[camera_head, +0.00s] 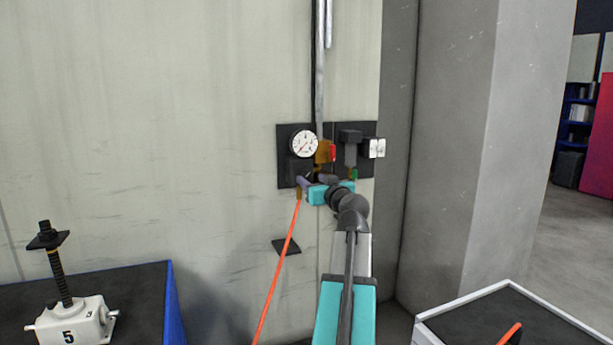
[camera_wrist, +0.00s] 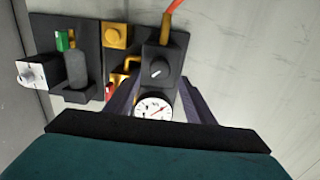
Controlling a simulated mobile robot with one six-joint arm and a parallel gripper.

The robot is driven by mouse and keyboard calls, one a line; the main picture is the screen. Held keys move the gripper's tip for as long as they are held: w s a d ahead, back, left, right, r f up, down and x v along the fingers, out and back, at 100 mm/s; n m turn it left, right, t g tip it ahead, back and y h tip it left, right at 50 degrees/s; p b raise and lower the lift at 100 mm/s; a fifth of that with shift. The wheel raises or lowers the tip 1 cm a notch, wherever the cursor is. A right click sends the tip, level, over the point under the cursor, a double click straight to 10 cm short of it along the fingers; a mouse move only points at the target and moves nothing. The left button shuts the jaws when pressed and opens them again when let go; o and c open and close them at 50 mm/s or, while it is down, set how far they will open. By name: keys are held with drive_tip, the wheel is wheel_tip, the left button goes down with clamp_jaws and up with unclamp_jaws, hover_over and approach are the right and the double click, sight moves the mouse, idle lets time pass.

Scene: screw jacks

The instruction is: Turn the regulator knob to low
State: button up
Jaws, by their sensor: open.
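The dark regulator knob (camera_wrist: 156,70) with a short white mark shows in the wrist view, on a black block on the wall panel. The gauge also shows in the wrist view (camera_wrist: 153,107), where the picture is turned over. My gripper (camera_wrist: 160,82) is open, its two fingers spread on either side of the knob and gauge in that view. Contact cannot be told. In the head view my gripper (camera_head: 313,182) hides the knob.
An orange hose (camera_head: 278,266) hangs from the block. A red handle (camera_head: 333,152), yellow fittings and a white box (camera_head: 374,148) sit close by on the panel. A screw jack (camera_head: 72,319) stands on the left table; a white-rimmed tray (camera_head: 440,325) is at lower right.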

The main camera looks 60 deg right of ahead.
sight(306, 175)
drive_tip(key=shift+p+x, duration=0.55)
drive_tip(key=shift+x, duration=2)
